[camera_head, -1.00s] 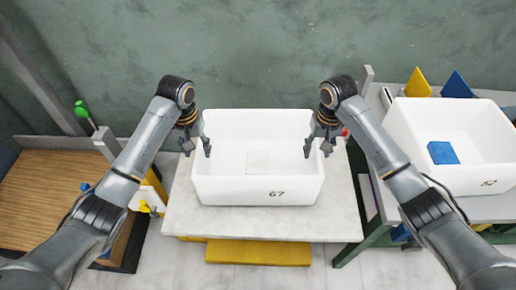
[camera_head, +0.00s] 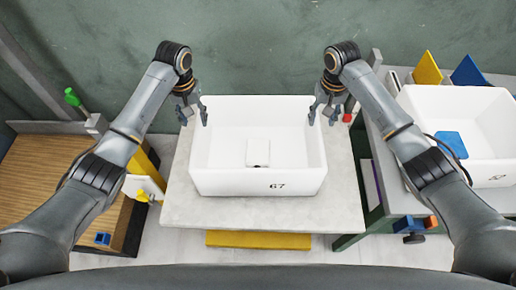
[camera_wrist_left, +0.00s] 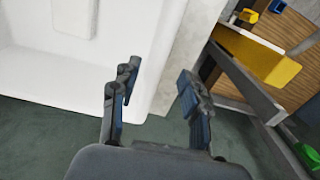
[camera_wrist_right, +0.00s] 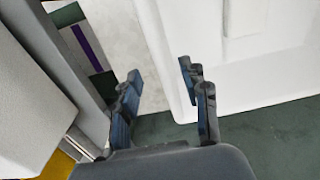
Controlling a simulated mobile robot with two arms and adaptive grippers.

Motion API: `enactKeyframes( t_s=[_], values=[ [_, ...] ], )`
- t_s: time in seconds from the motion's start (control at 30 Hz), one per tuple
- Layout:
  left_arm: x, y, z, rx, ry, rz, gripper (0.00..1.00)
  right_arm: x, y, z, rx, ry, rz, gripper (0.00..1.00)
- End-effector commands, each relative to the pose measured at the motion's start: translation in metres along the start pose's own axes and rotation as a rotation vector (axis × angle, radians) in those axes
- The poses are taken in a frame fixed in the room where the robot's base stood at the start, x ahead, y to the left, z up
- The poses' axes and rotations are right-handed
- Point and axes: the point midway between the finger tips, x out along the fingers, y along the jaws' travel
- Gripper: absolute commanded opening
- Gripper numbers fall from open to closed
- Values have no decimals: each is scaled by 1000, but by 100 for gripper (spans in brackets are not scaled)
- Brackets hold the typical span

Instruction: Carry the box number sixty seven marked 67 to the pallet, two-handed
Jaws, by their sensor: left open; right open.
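The white open box marked 67 (camera_head: 230,182) stands upright on a pale stone-topped table (camera_head: 338,205), its number on the near wall. My left gripper (camera_head: 194,118) is open at the box's left wall, near the back corner. In the left wrist view its fingers (camera_wrist_left: 158,92) appear on either side of the wall's edge. My right gripper (camera_head: 322,117) is open at the right wall, also near the back. Its fingers (camera_wrist_right: 158,92) appear on either side of that wall in the right wrist view. Neither visibly grips the box. I cannot identify a pallet.
Another white box (camera_head: 470,110), holding a blue piece (camera_head: 452,144), stands on the right table. A wood-topped surface (camera_head: 45,170) lies left, with a green-topped lever (camera_head: 72,97) behind it. A yellow block (camera_head: 258,240) lies below the table front. A green wall closes the back.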

Motion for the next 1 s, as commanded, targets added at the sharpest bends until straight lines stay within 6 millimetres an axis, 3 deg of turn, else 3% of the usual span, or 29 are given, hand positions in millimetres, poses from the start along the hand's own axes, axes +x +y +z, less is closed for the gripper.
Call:
enactKeyframes(
  t_s=[0.3, 0.5, 0.7, 1.0],
  values=[
    [64, 0, 1, -1, -3, 0, 45, 65, 0, 1, 1, -3, 1, 45],
    [93, 1, 0, 0, -2, 1, 45, 94, 0, 0, 0, -2, 0, 45],
    [106, 0, 0, -1, 0, 1, 45, 107, 0, 0, 0, -1, 0, 45],
    [108, 0, 0, 0, 1, 1, 45, 108, 0, 0, -1, 0, 0, 45]
  ],
)
